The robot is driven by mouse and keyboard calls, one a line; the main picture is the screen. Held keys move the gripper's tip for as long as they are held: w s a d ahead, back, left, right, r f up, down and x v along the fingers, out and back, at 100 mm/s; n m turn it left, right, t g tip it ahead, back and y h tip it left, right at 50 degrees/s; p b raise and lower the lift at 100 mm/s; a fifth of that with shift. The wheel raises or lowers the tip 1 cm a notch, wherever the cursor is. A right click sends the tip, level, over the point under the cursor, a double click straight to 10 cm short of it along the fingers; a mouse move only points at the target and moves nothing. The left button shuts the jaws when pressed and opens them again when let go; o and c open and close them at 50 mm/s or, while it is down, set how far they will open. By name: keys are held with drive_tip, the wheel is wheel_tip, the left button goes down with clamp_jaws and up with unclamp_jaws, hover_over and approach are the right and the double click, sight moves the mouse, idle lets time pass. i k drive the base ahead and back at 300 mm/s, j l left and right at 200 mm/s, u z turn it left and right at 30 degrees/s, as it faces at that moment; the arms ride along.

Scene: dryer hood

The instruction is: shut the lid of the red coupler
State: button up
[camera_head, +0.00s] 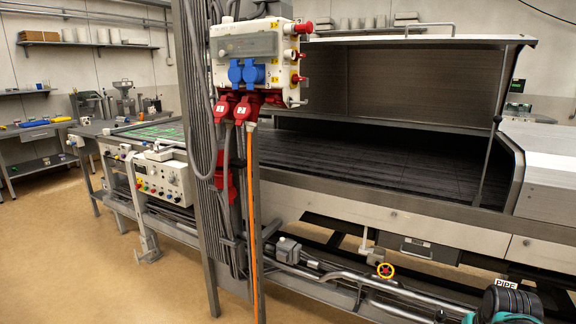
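Red connectors hang under the light grey socket box (233,78) on the post. One is marked 1 (222,106) and the other 2 (245,106), with cables running down from them. Another red part (232,186) sits lower on the post, partly hidden by cables. I cannot tell which of these is the red coupler, or whether a lid stands open, at this size.
A metal post (198,160) with cables and an orange tube (253,215) stands in front of the long dryer hood (420,85). Brown floor (90,255) is clear at left.

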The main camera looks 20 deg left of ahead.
sight(232, 192)
drive_tip(key=u, duration=1.6)
drive_tip(key=i+l, duration=0.2)
drive_tip(key=l, duration=0.25)
